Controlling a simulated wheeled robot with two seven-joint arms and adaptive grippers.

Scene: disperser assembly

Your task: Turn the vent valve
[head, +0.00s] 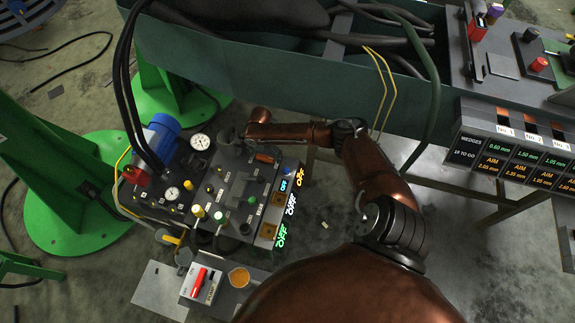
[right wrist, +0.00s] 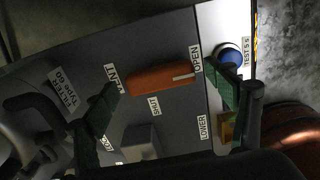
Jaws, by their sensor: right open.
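The vent valve handle (right wrist: 160,80) is an orange bar in the right wrist view. A white line on it points toward the OPEN label; the SHUT label lies below it. It also shows as a small orange piece on the panel (head: 265,157) in the head view. My right gripper (right wrist: 164,79) is open, its green-padded fingers on either side of the handle, one near each end. I cannot tell whether they touch it. In the head view the gripper is dark and hard to tell from the panel. My left gripper is out of view.
A blue button (right wrist: 230,57) marked TEST 5 s sits beside the right finger. On the panel unit stand gauges (head: 200,141), knobs and lit OFF displays (head: 281,235). Black hoses (head: 124,90) rise at its left. A box with a red switch (head: 197,282) lies in front.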

